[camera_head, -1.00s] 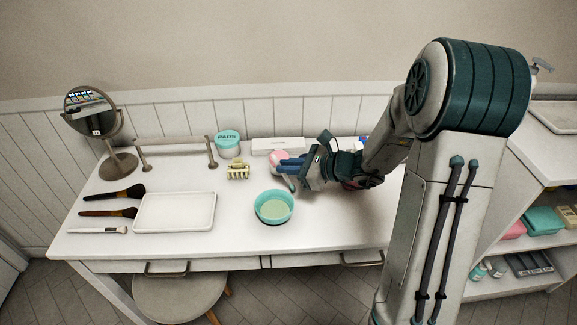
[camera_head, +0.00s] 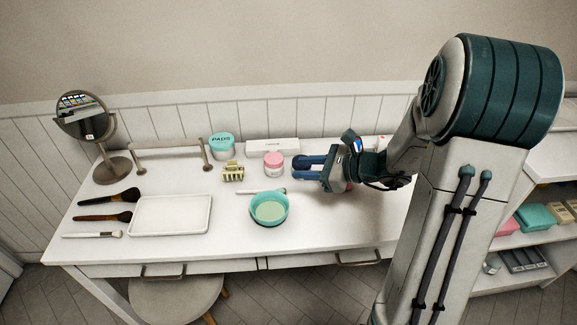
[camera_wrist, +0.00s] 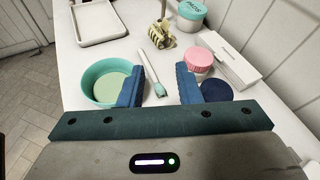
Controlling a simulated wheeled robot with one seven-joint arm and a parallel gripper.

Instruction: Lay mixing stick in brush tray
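The mixing stick, a thin pale handle with a teal end, lies on the table behind the teal bowl in the head view (camera_head: 262,191). In the wrist view, the stick (camera_wrist: 154,72) lies between and beyond the fingertips, apart from them. The brush tray, a shallow white rectangle (camera_head: 170,215), sits left of the bowl; part of it shows at the top of the wrist view (camera_wrist: 97,22). My gripper (camera_head: 302,165) is open and empty, right of the stick. Its two blue fingers spread wide in the wrist view (camera_wrist: 160,86).
The teal bowl (camera_head: 269,208) stands close to the stick. A pink-lidded jar (camera_head: 273,164), a claw clip (camera_head: 233,172), a pads tub (camera_head: 222,145) and a white box (camera_head: 272,146) stand behind. Brushes (camera_head: 103,216) lie left of the tray. Table between tray and bowl is clear.

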